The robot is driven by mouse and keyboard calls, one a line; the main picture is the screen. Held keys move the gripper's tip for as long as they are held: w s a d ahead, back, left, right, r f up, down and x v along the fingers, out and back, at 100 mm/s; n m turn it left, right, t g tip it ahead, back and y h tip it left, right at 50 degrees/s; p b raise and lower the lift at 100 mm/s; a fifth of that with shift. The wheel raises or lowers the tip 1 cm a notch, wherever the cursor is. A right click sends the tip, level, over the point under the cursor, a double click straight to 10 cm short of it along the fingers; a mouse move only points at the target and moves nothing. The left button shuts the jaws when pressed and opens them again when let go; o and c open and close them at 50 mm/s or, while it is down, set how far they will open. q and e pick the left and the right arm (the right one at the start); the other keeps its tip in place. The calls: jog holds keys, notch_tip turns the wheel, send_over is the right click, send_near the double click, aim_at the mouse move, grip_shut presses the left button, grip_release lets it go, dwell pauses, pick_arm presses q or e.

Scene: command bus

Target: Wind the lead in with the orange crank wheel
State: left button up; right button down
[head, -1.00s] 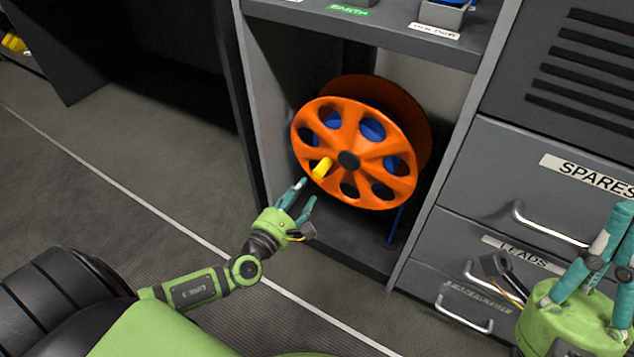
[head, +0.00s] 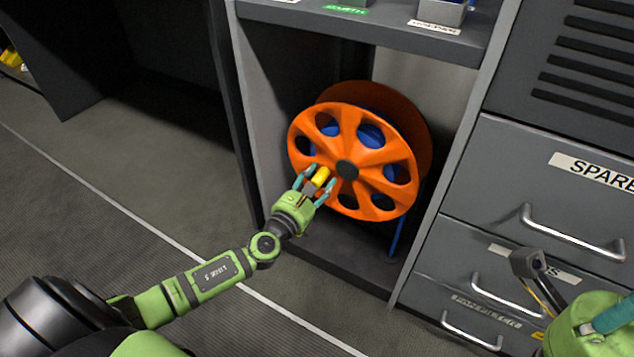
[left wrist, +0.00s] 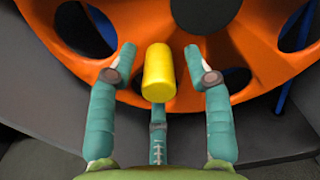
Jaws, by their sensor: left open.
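The orange crank wheel (head: 366,141) is the front face of a reel inside a grey shelf bay. A yellow handle (head: 321,177) sticks out from its lower left part. The blue lead (head: 396,236) is wound behind the wheel, and a length hangs down at the right. My left gripper (head: 316,183) is open, with its teal fingers around the handle. In the left wrist view the yellow handle (left wrist: 158,74) stands between the spread fingers, with gaps at both sides. My right gripper (head: 606,318) is cut off at the lower right, so its fingers hardly show.
The grey shelf bay has side walls close to the wheel and a shelf (head: 375,32) above it. Grey drawers (head: 545,215) with metal handles stand at the right. The floor at the left is clear.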

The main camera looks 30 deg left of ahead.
pick_arm(q)
grip_shut()
jog(key=shift+a+r, duration=0.1)
jog(key=shift+r, duration=0.05)
dwell(0.7)
